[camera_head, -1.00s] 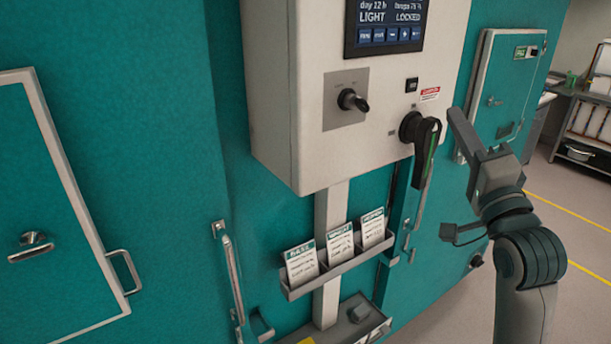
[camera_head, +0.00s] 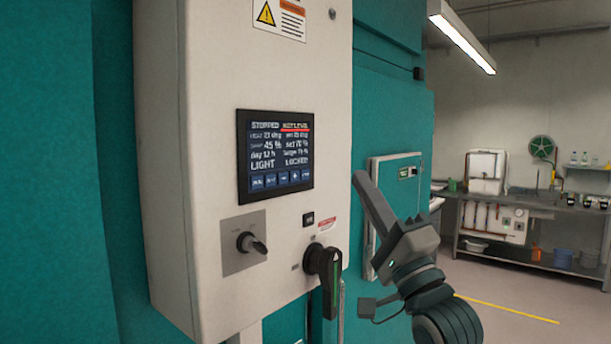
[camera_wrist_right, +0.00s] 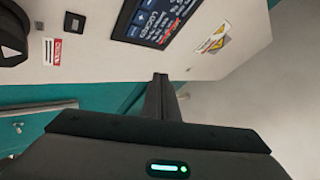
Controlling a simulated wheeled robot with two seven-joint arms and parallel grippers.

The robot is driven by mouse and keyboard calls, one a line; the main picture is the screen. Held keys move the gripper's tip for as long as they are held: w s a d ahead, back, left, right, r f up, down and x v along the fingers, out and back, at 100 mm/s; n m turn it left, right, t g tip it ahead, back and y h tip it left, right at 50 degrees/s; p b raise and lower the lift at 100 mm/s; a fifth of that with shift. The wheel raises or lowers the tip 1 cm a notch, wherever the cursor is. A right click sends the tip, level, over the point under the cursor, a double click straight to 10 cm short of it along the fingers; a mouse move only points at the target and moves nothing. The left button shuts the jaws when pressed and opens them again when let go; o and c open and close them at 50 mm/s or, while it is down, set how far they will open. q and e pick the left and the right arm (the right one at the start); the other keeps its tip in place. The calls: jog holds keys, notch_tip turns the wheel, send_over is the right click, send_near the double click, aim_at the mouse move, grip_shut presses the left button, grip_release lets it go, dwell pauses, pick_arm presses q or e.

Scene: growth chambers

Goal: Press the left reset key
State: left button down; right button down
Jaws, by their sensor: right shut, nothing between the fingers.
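The white control box (camera_head: 200,120) has a dark screen (camera_head: 275,150) with readings such as STOPPED, LIGHT and LOCKED. A row of small blue keys (camera_head: 282,179) runs along the screen's lower edge; their labels are too small to read, so I cannot tell which is the left reset key. A small black switch (camera_head: 308,219) sits below the screen. My right gripper (camera_head: 362,180) is shut and empty, pointing up, right of the screen and apart from it in the picture. In the right wrist view its fingers (camera_wrist_right: 160,82) point towards the box. My left gripper is not in view.
A rotary knob (camera_head: 252,243) and a large black handle (camera_head: 327,275) stick out from the box below the screen. A small white hatch (camera_head: 380,220) is on the teal wall behind my right gripper. A bench (camera_head: 530,207) stands far right beyond open floor.

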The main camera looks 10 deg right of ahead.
aim_at(305, 174)
jog(key=w+a+b, duration=0.1)
jog(key=w+a, duration=0.4)
jog(key=w, duration=0.2)
jog(key=shift+a, duration=0.2)
dwell(1.9)
jog(key=shift+w+a, duration=0.4)
jog(key=shift+w, duration=0.1)
dwell(1.4)
dwell(0.3)
jog(key=shift+s+d+p, duration=0.3)
jog(key=shift+s+d, duration=0.1)
jog(key=shift+s, duration=0.15)
